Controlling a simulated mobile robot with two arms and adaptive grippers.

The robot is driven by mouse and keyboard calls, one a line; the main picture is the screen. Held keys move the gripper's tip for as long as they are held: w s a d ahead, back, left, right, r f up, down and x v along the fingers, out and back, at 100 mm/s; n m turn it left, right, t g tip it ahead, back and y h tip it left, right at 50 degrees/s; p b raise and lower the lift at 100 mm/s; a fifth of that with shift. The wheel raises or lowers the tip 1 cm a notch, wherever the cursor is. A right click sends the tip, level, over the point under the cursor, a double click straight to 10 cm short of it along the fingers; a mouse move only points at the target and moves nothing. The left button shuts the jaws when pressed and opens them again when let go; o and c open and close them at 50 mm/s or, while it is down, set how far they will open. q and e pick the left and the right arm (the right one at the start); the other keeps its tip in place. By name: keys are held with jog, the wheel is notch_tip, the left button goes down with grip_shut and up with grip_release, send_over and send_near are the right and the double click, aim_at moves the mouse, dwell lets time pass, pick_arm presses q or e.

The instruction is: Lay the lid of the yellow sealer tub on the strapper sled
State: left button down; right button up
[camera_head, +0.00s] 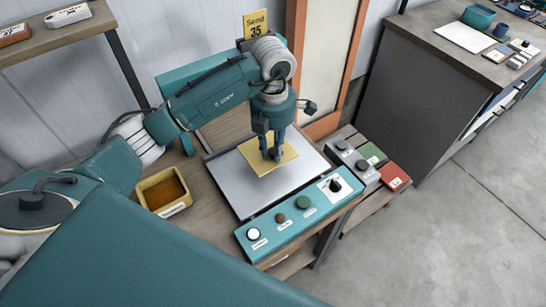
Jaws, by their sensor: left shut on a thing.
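A flat square yellow lid (255,162) is in my left gripper (272,150), which points down with its fingers closed at the middle of the lid. The lid is over a pale grey metal plate (241,197), which looks like the strapper sled. I cannot tell whether the lid touches the plate or hangs just above it. The yellow sealer tub (174,209) stands open to the left of the plate, with brown stuff inside. My right gripper is not in view.
A teal panel with knobs (286,221) runs along the plate's front edge. Grey, green and red blocks (395,177) sit to its right. A yellow sign with 35 (256,25) stands behind. A grey cabinet (405,85) is at the right, with open floor in front.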

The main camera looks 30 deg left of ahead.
aim_at(273, 161)
pick_arm(q)
jog(key=shift+f, duration=0.7)
notch_tip(273, 161, down, 3)
jog(key=shift+f+p, duration=0.2)
jog(key=shift+p, duration=0.35)
jog(key=shift+f, duration=0.25)
jog(key=shift+f, duration=0.2)
jog(key=c, duration=1.5)
grip_release()
jog(key=shift+r, duration=0.1)
